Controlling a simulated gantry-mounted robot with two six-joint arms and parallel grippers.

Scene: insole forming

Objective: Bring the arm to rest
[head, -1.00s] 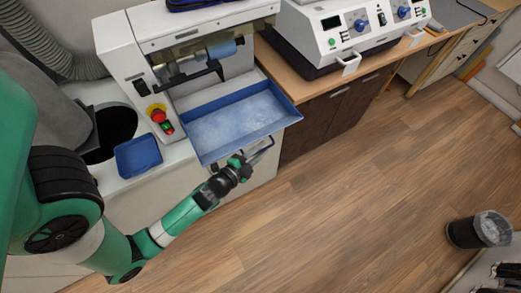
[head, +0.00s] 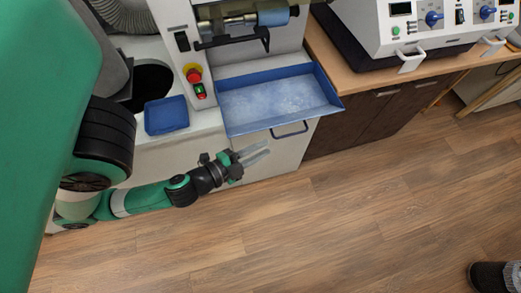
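My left arm comes in from the left, green with black joints. My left gripper (head: 256,153) is in front of the white cabinet of the grinding machine, below the blue tray (head: 275,132). Its two grey fingers look apart, with nothing visible between them. It is left of and below the dark drawer handle (head: 290,131), with a gap between them in the picture. My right gripper is not in view.
The machine carries a red stop button (head: 193,74) and a small blue dish (head: 167,115). A wooden counter (head: 335,60) with a white control unit (head: 420,25) stands at the right. A dark bin (head: 493,277) is at the bottom right. The wooden floor between is clear.

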